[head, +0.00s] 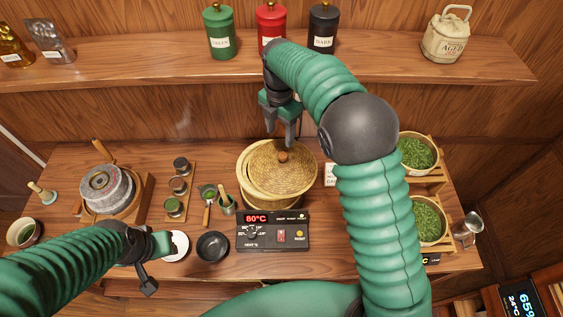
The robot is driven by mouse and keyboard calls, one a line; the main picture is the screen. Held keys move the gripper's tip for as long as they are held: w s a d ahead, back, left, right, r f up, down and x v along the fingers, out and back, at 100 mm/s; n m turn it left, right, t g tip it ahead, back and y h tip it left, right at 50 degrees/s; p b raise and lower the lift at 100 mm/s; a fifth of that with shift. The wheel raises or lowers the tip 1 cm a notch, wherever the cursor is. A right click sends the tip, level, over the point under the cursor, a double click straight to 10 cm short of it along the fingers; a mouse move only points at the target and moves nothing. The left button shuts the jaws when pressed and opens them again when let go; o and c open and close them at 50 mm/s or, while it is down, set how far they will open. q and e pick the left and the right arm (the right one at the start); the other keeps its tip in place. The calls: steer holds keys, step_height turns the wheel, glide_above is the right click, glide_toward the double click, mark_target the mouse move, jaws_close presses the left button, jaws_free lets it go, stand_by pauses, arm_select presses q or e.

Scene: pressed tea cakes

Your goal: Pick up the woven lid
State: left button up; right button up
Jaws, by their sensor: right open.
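The woven lid (283,168) is a round straw-coloured disc with a small brown knob (282,156) on top. It lies tilted or off-centre on a round woven steamer basket (246,184), whose rim shows at the left. My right gripper (283,138) points down just above the knob, its fingers apart and nothing visible between them. I cannot tell whether the fingers touch the knob. My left gripper (160,262) is low at the left, near a white round dish (176,246); its finger opening is not clear.
A heater panel (273,232) reading 80°C stands in front of the basket. A black bowl (212,246), a stone mill (108,187) and small jars are to the left. Baskets of green leaves (417,152) are at the right. A shelf (160,68) with canisters runs behind.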

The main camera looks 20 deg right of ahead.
mark_target(283, 155)
step_height(283, 155, down, 3)
steer(key=shift+s+f+p, duration=0.1)
steer(key=shift+s+p, duration=0.05)
steer(key=shift+p, duration=0.2)
steer(key=f, duration=0.2)
steer(key=d+f+p, duration=0.1)
steer(key=f, duration=0.1)
steer(key=f+p, duration=0.1)
steer(key=f, duration=0.1)
steer(key=shift+d+f, duration=0.15)
steer(key=shift+d, duration=0.15)
steer(key=shift+a+f, duration=0.1)
steer(key=shift+f, duration=0.1)
steer(key=shift+a, duration=0.35)
steer(key=shift+c, duration=0.2)
steer(key=shift+a+r, duration=0.1)
steer(key=shift+a, duration=0.1)
steer(key=c, duration=0.5)
steer(key=shift+d, duration=0.25)
jaws_close()
arm_select(q)
steer(key=r, duration=0.3)
steer(key=shift+s+d+r, duration=0.1)
steer(key=shift+d+r, duration=0.05)
steer(key=shift+d, duration=0.25)
arm_select(e)
steer(key=shift+d, duration=0.1)
arm_select(q)
steer(key=shift+a, duration=0.1)
